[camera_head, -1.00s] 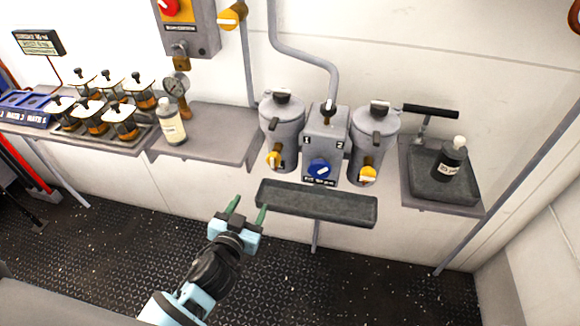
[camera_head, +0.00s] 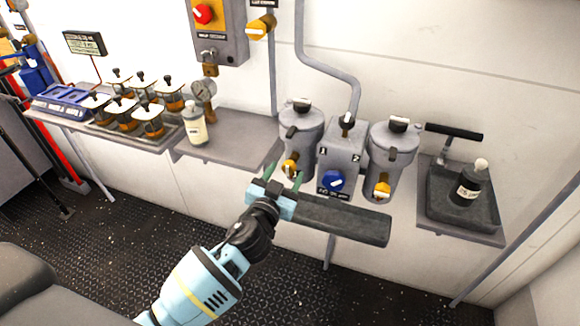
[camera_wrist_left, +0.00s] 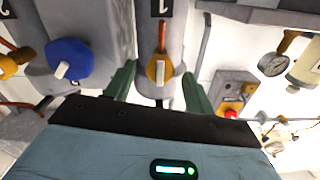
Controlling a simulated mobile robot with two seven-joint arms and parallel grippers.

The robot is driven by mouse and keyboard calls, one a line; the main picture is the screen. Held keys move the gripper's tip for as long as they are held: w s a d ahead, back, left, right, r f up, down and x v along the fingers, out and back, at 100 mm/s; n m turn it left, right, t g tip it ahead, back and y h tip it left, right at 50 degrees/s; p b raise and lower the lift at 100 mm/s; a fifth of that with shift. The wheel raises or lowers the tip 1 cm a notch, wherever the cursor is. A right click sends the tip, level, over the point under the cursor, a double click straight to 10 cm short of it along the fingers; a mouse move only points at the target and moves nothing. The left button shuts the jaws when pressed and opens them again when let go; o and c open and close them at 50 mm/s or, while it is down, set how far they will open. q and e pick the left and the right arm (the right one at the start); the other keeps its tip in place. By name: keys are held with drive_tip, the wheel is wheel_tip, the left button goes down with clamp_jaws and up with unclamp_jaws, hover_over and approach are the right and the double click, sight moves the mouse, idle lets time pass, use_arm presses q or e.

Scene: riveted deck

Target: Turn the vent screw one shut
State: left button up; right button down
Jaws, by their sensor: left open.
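Canister one (camera_head: 301,130) is a grey lidded cylinder left of the grey centre block. A yellow-orange knob with a pale bar (camera_head: 290,168) sits low on its front; I take it as vent screw one. I see no clear contact. My right gripper is not in view.
Canister two (camera_head: 392,155) has a similar yellow knob (camera_head: 382,190). A blue selector knob (camera_head: 333,181) lies between them. A dark drip tray (camera_head: 345,218) juts out below, close to my gripper. A bottle (camera_head: 195,123) stands on the left shelf.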

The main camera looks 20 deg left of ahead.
sight(287, 171)
use_arm(q)
drive_tip(key=shift+w, duration=1.85)
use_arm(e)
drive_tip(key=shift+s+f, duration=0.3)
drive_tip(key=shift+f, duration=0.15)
use_arm(q)
drive_tip(key=c, duration=1)
